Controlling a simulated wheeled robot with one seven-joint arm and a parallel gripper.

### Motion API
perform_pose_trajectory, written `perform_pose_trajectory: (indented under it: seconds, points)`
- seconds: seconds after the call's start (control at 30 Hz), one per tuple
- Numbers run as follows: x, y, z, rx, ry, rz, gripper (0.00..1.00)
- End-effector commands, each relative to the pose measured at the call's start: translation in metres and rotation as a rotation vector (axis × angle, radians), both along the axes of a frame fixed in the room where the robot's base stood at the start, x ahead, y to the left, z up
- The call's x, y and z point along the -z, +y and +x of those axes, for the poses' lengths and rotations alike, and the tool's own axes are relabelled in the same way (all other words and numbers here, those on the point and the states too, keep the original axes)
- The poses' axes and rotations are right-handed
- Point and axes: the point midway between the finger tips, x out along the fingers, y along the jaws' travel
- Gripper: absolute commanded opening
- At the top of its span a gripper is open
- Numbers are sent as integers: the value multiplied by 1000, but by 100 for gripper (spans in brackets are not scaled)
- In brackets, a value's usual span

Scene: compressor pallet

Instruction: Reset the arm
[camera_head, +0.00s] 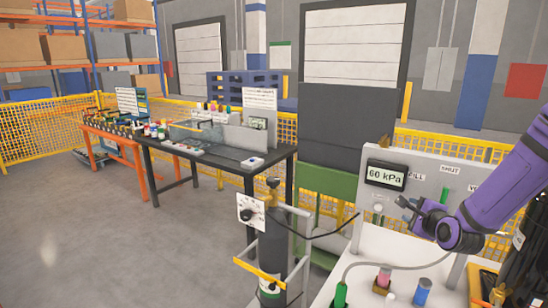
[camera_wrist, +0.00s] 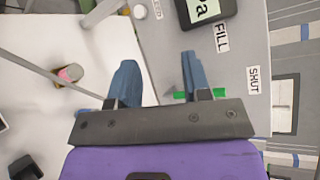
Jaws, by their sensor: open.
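My purple arm reaches in from the right in the head view, and my gripper (camera_head: 408,208) is in front of the grey panel (camera_head: 420,165). In the wrist view my gripper (camera_wrist: 158,78) has its two blue fingers spread apart, with nothing between them. The panel carries a gauge display (camera_head: 385,175) reading 60 kPa and the labels FILL and SHUT; part of the display shows in the wrist view (camera_wrist: 205,12). A green lever (camera_wrist: 195,95) shows partly behind the right finger; I cannot tell whether the gripper touches it.
A white worktop (camera_head: 385,245) below the panel holds a green, a pink-topped and a blue item (camera_head: 422,291). A dark gas cylinder (camera_head: 272,240) with a dial plate (camera_head: 251,214) stands left of it. A black table (camera_head: 215,160) stands farther left. Open floor lies at the left.

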Motion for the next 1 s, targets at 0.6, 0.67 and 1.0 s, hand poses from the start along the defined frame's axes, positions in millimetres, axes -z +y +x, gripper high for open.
perform_pose_trajectory:
  seconds: [0.6, 0.67, 1.0]
  points:
    - [-96, 46, -78, -376, 378, -894, 44]
    - [-107, 50, -90, -414, 409, -960, 44]
    - [-162, 68, -177, -669, 540, -1262, 44]
